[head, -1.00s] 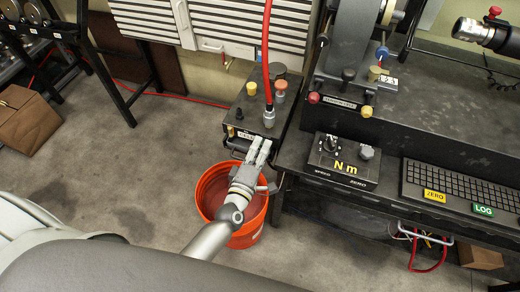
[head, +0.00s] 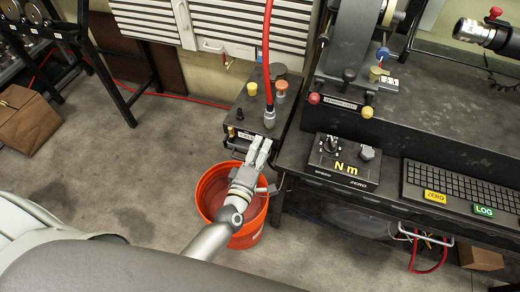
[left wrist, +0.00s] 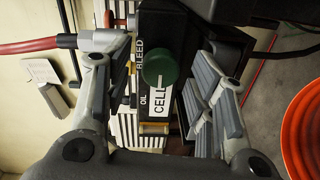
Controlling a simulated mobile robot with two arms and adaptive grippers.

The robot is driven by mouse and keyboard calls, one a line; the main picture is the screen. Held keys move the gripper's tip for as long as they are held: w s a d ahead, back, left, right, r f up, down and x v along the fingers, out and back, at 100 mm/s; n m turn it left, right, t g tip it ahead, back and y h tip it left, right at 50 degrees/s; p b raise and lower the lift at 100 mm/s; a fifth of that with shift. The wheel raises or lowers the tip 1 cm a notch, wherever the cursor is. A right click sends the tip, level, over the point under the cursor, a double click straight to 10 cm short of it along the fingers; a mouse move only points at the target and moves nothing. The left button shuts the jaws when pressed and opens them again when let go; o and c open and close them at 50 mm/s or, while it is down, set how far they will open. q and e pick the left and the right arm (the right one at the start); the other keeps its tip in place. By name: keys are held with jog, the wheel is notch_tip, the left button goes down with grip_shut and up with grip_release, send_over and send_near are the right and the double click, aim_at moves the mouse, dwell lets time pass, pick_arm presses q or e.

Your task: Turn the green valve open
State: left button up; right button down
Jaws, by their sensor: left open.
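The green valve (left wrist: 160,67) is a round knob on the front of a dark box (left wrist: 160,30) with the labels BLEED, OIL and CELL. It shows in the left wrist view between my two fingers, with a gap on each side. In the head view my left gripper hides it. My left gripper (head: 260,151) is open in front of the box, above the orange bucket, and holds nothing. The dark box also shows in the head view (head: 240,118), with knobs and a red hose fitting on top. My right gripper is not in view.
The orange bucket (head: 211,182) stands on the floor just under my left gripper. A red hose (head: 266,50) rises from the box top. The bench with the Nm panel (head: 343,164) and keyboard (head: 455,186) is on the right.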

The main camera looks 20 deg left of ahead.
pick_arm(q)
jog(key=s, duration=1.1)
jog(key=shift+s+a+r, duration=0.2)
jog(key=shift+s, duration=0.15)
jog(key=shift+f, duration=0.1)
jog(key=s+f+m+g+h, duration=0.1)
jog(key=s+f+m+g, duration=0.25)
jog(key=f, duration=0.55)
jog(key=s+f+m+g, duration=0.2)
jog(key=s+f+m, duration=0.15)
jog(key=f, duration=0.55)
jog(key=s+f+m+g+h, duration=0.15)
jog(key=f+m, duration=0.25)
jog(key=f, duration=0.4)
jog(key=s+a+f+m+g+y, duration=0.1)
jog(key=s+a+f+m+g, duration=0.2)
jog(key=s+f, duration=0.4)
jog(key=s+a+f+m+g+y, duration=0.2)
jog(key=s+a+f+m+g, duration=0.2)
jog(key=s+f, duration=0.4)
jog(key=s+a+g, duration=0.1)
jog(key=s+g, duration=0.1)
jog(key=s, duration=0.5)
jog(key=shift+s+f+m+g, duration=0.3)
